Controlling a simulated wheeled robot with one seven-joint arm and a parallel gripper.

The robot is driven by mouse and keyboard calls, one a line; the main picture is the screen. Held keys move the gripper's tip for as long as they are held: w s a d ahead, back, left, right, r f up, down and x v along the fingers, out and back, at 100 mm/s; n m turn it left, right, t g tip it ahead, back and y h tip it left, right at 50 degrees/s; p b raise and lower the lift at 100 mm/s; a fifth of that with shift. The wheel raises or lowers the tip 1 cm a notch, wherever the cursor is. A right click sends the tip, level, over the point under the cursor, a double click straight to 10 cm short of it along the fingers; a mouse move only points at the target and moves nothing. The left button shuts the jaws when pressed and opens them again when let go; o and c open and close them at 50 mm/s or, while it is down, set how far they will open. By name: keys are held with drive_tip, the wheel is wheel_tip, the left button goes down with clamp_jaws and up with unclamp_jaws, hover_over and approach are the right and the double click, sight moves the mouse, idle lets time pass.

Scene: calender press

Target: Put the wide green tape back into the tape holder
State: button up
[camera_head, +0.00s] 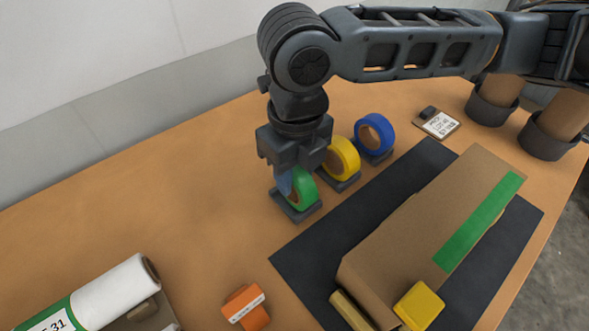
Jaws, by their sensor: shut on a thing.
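The wide green tape (307,193) is a green ring with a brown core. It stands upright at the near dark base of the tape holder (302,214). My gripper (291,183) points down from above and is shut on the green tape, hiding its upper left part. The tape's lower edge is at the base; I cannot tell whether it rests fully in it. A yellow tape (347,154) and a blue tape (378,131) stand in the holder's other places, in a row behind and to the right.
A cardboard box (420,225) with a green strip lies on a dark mat (310,257) to the right. A yellow block (420,306), an orange item (246,306) and a white roll (115,290) are nearer. Dark cups (545,143) stand far right. The table's left is clear.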

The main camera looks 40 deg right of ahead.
drive_tip(key=shift+f, duration=0.15)
drive_tip(key=o, duration=0.9)
wheel_tip(320, 180, up, 12)
drive_tip(key=shift+s+r, duration=0.15)
drive_tip(key=shift+r, duration=0.05)
idle(0.3)
